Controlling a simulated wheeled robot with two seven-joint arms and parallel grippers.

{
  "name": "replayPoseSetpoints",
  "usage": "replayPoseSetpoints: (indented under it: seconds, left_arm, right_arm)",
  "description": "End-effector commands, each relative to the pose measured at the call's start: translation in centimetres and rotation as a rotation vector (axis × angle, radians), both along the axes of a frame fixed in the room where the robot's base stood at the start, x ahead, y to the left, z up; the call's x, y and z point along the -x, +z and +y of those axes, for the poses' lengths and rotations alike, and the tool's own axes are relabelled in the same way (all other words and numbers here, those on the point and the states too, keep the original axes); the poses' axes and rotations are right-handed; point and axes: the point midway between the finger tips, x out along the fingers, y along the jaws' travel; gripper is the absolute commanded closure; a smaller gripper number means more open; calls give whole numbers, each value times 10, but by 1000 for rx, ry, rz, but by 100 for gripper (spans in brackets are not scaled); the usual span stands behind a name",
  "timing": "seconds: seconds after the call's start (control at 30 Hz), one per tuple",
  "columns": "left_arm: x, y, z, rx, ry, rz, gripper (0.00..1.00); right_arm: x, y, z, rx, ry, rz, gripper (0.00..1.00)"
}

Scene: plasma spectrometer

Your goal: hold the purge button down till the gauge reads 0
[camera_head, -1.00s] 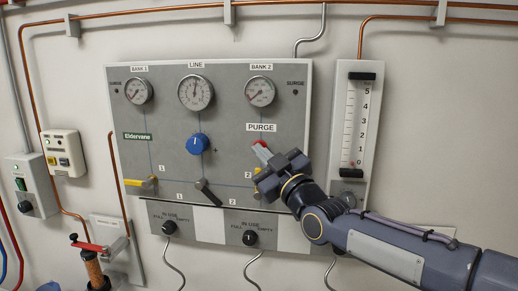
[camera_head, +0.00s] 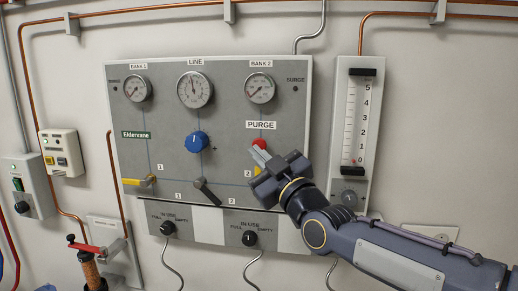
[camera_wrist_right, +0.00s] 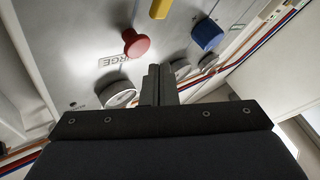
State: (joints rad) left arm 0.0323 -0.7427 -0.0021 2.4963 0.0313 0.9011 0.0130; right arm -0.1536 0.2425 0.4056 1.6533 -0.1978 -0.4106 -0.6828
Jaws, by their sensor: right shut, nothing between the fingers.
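The red purge button (camera_head: 259,143) sits under the PURGE label on the grey panel. In the right wrist view it is a red mushroom knob (camera_wrist_right: 136,42), uncovered and standing out from the panel. My right gripper (camera_head: 258,157) is shut and empty, its tips just below the button in the head view. In the wrist view its fingers (camera_wrist_right: 159,72) are beside the button, seemingly apart from it. The LINE gauge (camera_head: 195,90) has its needle pointing roughly up; its numbers are too small to read. My left gripper is not in view.
The BANK 1 gauge (camera_head: 138,89) and BANK 2 gauge (camera_head: 260,88) flank the LINE gauge. A blue knob (camera_head: 197,142), yellow lever (camera_head: 140,181) and dark lever (camera_head: 206,192) protrude from the panel. A flow tube (camera_head: 355,120) stands to the right.

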Motion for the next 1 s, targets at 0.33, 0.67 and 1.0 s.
replayPoseSetpoints:
  seconds: [0.33, 0.67, 1.0]
  left_arm:
    - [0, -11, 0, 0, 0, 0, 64]
    - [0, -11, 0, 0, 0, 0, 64]
    - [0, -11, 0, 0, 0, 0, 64]
  right_arm:
    - [34, 0, 7, 1, 1, -2, 100]
    - [37, 0, 7, 0, -1, 0, 100]
    - [58, -58, -47, 33, -39, 268, 100]
